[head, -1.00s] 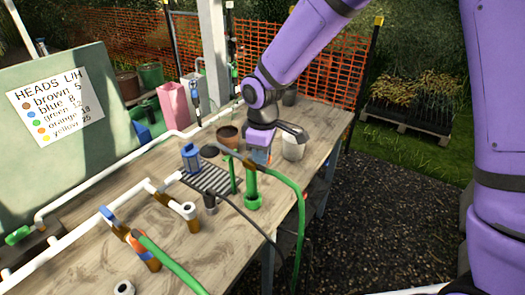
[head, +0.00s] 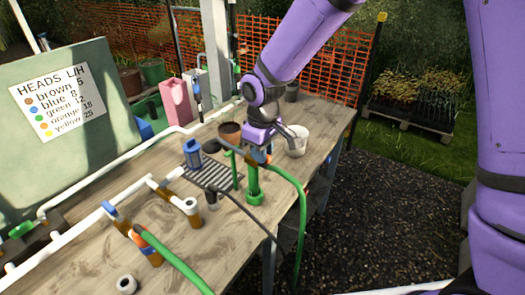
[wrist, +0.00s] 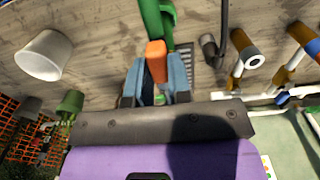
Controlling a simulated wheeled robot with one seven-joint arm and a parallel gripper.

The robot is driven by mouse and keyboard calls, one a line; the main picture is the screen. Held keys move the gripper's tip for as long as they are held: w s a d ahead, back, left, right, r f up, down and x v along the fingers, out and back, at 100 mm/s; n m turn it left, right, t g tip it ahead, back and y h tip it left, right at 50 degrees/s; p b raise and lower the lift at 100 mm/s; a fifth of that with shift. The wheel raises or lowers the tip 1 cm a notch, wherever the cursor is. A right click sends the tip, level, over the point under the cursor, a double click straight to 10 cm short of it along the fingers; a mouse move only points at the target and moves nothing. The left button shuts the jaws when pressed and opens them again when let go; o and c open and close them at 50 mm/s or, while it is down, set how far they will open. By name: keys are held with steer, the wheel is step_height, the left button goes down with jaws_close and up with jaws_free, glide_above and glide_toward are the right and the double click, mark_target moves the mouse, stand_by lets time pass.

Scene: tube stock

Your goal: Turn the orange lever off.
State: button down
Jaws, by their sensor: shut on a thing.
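In the head view my gripper (head: 263,153) is at the top of the upright green fitting (head: 254,185), over the table's right side. The lever is largely hidden there by the gripper, so its exact angle is hard to tell.
A white pot (head: 297,141) and a brown pot (head: 230,132) stand close to the gripper. A blue fitting (head: 193,153) stands at the dark grate (head: 213,175). A green hose (head: 301,215) hangs over the front edge of the wooden table (head: 225,235). White pipes run along the left.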

steer(key=c, duration=1)
jaws_free()
steer(key=shift+c, duration=0.2)
step_height(320, 180, up, 11)
steer(key=shift+f, duration=0.15)
